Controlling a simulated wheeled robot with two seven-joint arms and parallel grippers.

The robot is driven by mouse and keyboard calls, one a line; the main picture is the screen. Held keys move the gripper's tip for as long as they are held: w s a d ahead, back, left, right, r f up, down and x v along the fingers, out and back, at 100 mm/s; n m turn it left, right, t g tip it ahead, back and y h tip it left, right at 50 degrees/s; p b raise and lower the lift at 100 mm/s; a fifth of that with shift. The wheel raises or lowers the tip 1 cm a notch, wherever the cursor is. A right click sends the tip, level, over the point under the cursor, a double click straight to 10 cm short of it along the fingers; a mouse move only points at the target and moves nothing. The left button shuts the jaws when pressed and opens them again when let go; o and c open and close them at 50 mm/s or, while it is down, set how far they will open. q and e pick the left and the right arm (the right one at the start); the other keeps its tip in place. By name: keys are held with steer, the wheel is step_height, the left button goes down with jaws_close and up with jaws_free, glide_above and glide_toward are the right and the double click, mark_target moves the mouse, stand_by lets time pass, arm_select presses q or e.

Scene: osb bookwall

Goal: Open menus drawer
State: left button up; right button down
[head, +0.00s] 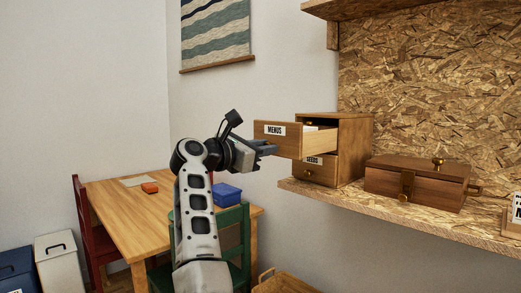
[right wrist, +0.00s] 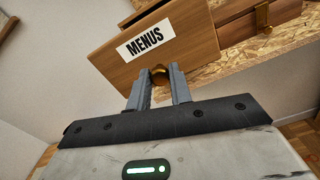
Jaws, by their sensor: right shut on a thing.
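The menus drawer (head: 288,143) is the upper drawer of a small wooden cabinet (head: 352,148) on the shelf. It stands well out of the cabinet, and its pale inside and something white within show. My right gripper (head: 268,148) is at the drawer front. In the right wrist view the gripper's fingers (right wrist: 162,82) sit on either side of the knob, shut on it. My left gripper is not in view.
The lower drawer (head: 318,172) is closed, its label partly hidden. A wooden box (head: 415,182) with brass fittings stands right of the cabinet on the OSB shelf (head: 440,222). A table (head: 125,205) with a blue box (head: 227,194) and chairs stands at left, below.

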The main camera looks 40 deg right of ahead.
steer(key=c, duration=1.3)
jaws_free()
steer(key=shift+a, duration=0.25)
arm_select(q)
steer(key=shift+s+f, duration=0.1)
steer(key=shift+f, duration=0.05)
arm_select(e)
steer(key=shift+o, duration=0.2)
arm_select(q)
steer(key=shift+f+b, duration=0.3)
steer(key=shift+b, duration=0.6)
arm_select(e)
steer(key=a, duration=1.6)
steer(key=shift+s, duration=0.3)
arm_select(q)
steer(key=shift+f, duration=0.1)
